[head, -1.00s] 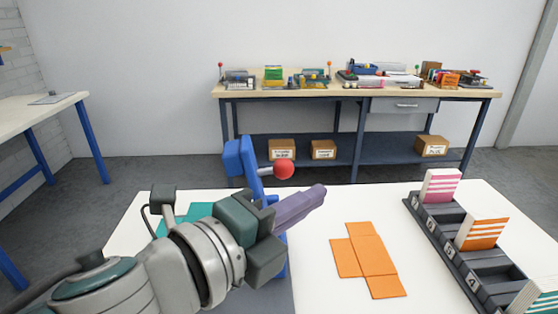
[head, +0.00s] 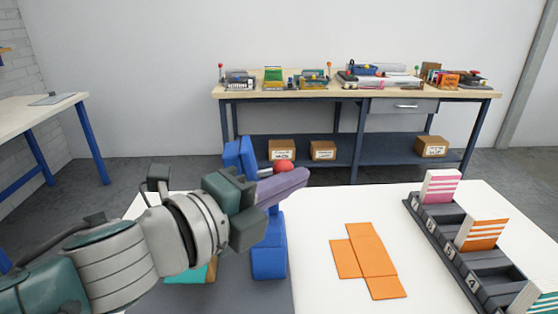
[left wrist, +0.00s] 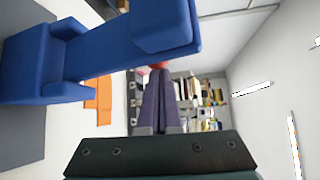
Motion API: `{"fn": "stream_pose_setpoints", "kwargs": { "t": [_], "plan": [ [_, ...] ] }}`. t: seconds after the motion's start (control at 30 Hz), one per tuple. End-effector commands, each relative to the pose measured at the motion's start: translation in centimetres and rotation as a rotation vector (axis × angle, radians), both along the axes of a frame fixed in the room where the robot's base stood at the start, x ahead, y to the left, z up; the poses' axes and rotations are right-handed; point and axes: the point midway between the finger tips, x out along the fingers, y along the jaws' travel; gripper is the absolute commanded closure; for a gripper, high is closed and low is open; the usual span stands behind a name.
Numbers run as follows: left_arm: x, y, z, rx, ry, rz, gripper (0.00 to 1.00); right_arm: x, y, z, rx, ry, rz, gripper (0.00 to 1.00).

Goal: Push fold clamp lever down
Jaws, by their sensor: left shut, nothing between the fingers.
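The blue fold clamp (head: 268,262) stands at the left part of the white table, its blue upper part (head: 240,157) rising behind my wrist. Its red ball knob (head: 283,166) sticks out to the right on a short rod, partly covered by my fingers. My left gripper (head: 303,175), with purple fingers, is shut and empty, in front of the knob. In the left wrist view the clamp (left wrist: 95,50) fills the upper left, and a bit of the red knob (left wrist: 158,66) shows past the fingertips (left wrist: 160,80). I cannot tell whether they touch. My right gripper is out of view.
An orange unfolded carton blank (head: 366,258) lies flat right of the clamp. A dark slotted rack (head: 437,232) with striped card stacks stands at the table's right. A teal piece (head: 185,277) shows partly under my arm. A workbench (head: 300,92) stands behind.

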Motion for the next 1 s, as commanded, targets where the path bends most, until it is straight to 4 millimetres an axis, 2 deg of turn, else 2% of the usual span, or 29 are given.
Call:
{"fn": "stream_pose_setpoints", "kwargs": {
  "t": [0.1, 0.67, 1.0],
  "plan": [
    [0.0, 0.3, -0.3, -0.028, 0.000, 0.002, 1.00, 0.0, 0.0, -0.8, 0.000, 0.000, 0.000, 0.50],
    [0.0, 1.1, 0.0, -0.123, 0.000, 0.001, 1.00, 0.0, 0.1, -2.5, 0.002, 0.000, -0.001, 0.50],
    [0.0, 2.9, -0.2, -0.311, 0.002, 0.004, 1.00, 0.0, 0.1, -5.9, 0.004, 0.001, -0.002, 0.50]
  ]
}}
